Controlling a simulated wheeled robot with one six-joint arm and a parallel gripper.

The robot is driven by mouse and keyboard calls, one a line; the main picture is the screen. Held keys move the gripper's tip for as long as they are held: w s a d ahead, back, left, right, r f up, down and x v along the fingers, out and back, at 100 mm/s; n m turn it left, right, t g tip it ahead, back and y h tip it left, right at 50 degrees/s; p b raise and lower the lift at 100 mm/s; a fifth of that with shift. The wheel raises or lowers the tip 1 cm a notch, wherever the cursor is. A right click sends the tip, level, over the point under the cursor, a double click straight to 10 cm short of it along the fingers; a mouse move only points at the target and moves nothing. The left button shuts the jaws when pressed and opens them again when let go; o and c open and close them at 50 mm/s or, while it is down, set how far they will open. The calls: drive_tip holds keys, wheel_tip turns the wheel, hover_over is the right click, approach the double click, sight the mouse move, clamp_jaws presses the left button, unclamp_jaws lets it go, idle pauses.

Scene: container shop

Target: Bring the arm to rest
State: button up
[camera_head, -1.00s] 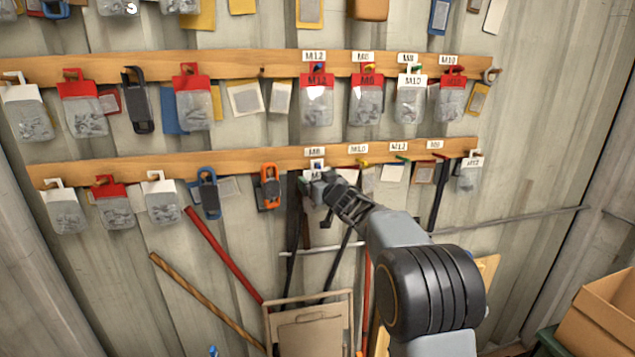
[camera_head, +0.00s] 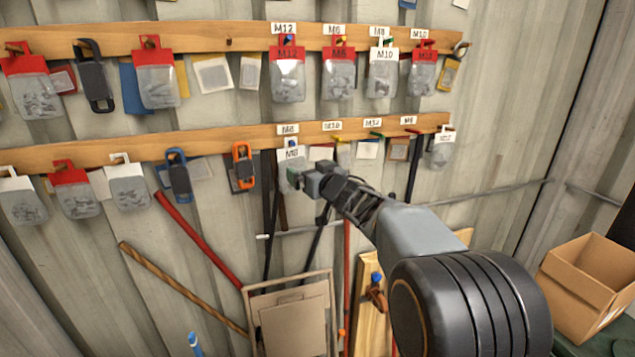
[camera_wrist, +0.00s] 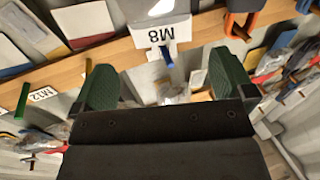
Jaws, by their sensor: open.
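My gripper (camera_head: 297,180) is at the lower wooden rail, in front of a clear bag with a white M8 header (camera_head: 291,154). The bag hangs on a hook under the M8 label. In the wrist view, my two green-padded fingers (camera_wrist: 163,80) are spread apart with nothing clamped between them. The M8 header (camera_wrist: 160,32) and a blue-tipped hook (camera_wrist: 168,57) show beyond and between the fingers. In the head view, my gripper partly covers the bag. My arm reaches up from the lower right.
The upper rail (camera_head: 190,36) and lower rail (camera_head: 90,152) carry hooks, labels and several bags. An orange carabiner (camera_head: 243,166) hangs just left of the M8 bag. Poles and a folded frame (camera_head: 287,281) stand below. A cardboard box (camera_head: 585,285) is at the right.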

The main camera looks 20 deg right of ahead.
drive_tip(key=s+d+f+m+g+h, duration=0.4)
drive_tip(key=s+d+f+g+h, duration=0.2)
drive_tip(key=s+d+f+h, duration=0.35)
drive_tip(key=s+a+f+g+y, duration=0.1)
drive_tip(key=s+a+f+g, duration=0.1)
drive_tip(key=s+a, duration=0.2)
drive_tip(key=s+a+f+g+y, duration=0.2)
drive_tip(key=s+a+f, duration=0.1)
drive_tip(key=s, duration=0.7)
drive_tip(key=s+a+f+n+g+y, duration=0.1)
drive_tip(key=s+a+f+g, duration=0.1)
drive_tip(key=s+a, duration=0.3)
drive_tip(key=s+f, duration=0.1)
drive_tip(key=s, duration=0.2)
drive_tip(key=shift+g+y, duration=0.35)
drive_tip(key=shift+g, duration=0.05)
